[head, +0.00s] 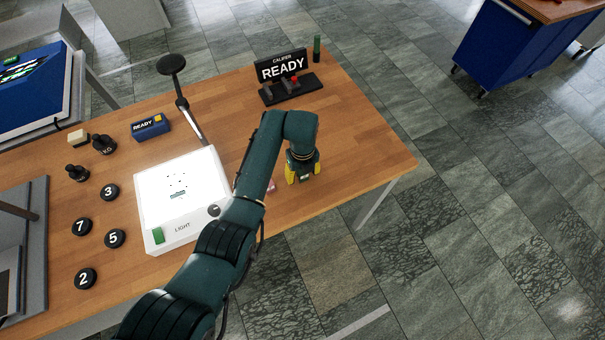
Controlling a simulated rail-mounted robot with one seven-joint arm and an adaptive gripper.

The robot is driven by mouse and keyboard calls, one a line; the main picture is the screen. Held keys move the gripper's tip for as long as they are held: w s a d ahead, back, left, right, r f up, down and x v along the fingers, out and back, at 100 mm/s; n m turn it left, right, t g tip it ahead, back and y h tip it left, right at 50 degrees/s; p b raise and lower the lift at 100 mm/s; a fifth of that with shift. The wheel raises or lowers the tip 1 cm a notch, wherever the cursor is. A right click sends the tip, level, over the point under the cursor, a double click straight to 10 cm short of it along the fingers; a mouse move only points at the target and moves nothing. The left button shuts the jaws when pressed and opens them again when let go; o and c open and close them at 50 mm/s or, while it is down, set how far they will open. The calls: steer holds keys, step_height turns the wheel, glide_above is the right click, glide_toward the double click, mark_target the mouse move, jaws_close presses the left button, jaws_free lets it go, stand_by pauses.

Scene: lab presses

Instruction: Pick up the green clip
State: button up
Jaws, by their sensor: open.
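My gripper (303,176), with yellow fingers, points down over the right part of the wooden table. It is open. A small pale green piece (304,179) shows between or just behind its fingers; I cannot tell whether it is the green clip or part of my gripper. None is clearly a clip.
The light box (206,165) lies left of my arm. A caliper stand (283,67) reading READY, a blue READY box (151,127) and several numbered black discs (82,226) stand around. A pink piece (270,186) lies beside my arm. The table's right end is clear.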

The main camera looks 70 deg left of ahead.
steer(key=shift+f, duration=0.15)
steer(key=c, duration=1)
